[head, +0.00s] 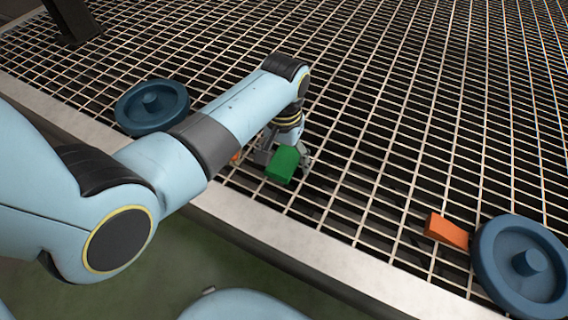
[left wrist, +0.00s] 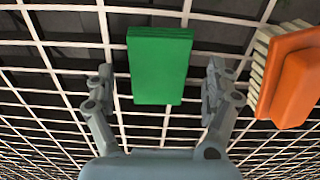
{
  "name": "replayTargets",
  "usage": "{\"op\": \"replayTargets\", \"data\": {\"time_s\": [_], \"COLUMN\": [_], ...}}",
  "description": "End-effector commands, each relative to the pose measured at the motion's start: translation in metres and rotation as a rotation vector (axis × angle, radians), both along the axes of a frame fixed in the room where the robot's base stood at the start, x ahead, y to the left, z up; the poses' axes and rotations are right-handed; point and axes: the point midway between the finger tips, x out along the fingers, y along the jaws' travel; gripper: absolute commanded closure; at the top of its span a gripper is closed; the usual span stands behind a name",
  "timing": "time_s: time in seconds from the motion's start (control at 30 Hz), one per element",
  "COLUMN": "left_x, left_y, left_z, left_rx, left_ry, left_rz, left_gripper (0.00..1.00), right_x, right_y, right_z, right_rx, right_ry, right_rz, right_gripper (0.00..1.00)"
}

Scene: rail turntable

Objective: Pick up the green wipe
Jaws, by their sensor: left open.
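The green wipe (head: 283,164) is a flat green block on the metal grating near its front edge. In the left wrist view the wipe (left wrist: 160,65) shows between the two fingers, with a gap on each side. My left gripper (left wrist: 160,85) is open around it and does not visibly touch it. In the head view the left gripper (head: 284,158) is at the wipe, and the wipe partly hides the fingers. My right gripper is not in view.
An orange brush with pale bristles (left wrist: 292,75) lies close beside the gripper, right in the wrist view. A blue round lid-like disc (head: 152,106) lies left, another (head: 522,266) at right beside an orange block (head: 446,231). The grating (head: 420,100) is clear behind.

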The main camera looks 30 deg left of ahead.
Motion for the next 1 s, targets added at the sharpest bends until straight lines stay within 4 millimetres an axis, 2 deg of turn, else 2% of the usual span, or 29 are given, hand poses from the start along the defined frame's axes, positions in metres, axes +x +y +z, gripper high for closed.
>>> {"op": "replayTargets", "data": {"time_s": [0.27,0.67,1.0], "left_x": [0.0005,0.0002,0.0002], "left_y": [0.0001,0.0001,0.0003], "left_z": [-0.0005,-0.0006,0.0009], "left_rx": [0.000,0.000,0.000], "left_ry": [-0.001,-0.001,-0.001], "left_rz": [0.000,0.000,0.000], "left_gripper": [0.13,0.65,0.65], "right_x": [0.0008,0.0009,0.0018], "right_y": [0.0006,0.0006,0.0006], "right_z": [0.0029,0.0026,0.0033], "right_rx": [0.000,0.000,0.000], "right_ry": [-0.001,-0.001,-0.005], "right_rz": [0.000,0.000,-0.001], "right_gripper": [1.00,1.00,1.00]}}
